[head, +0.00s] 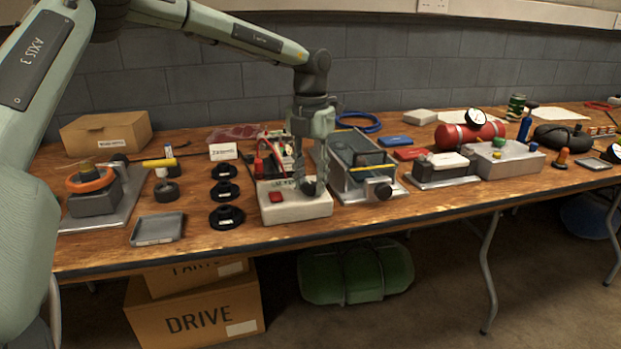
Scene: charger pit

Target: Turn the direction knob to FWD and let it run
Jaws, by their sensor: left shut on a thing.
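A white control box (297,210) stands near the front edge of the wooden table, left of centre. A red button (275,197) is on its front left, and small dark lettering shows on its top. My left gripper (309,187) points down from above and is shut on the direction knob at the right of the box's top. The jaws mostly hide the knob, so I cannot read which way it points. My right gripper is not in view.
Right beside the box stands a grey machine (350,165) with a clear cover and a motor-like front end. Wires and a red clip stand behind the box. The table front is mostly clear.

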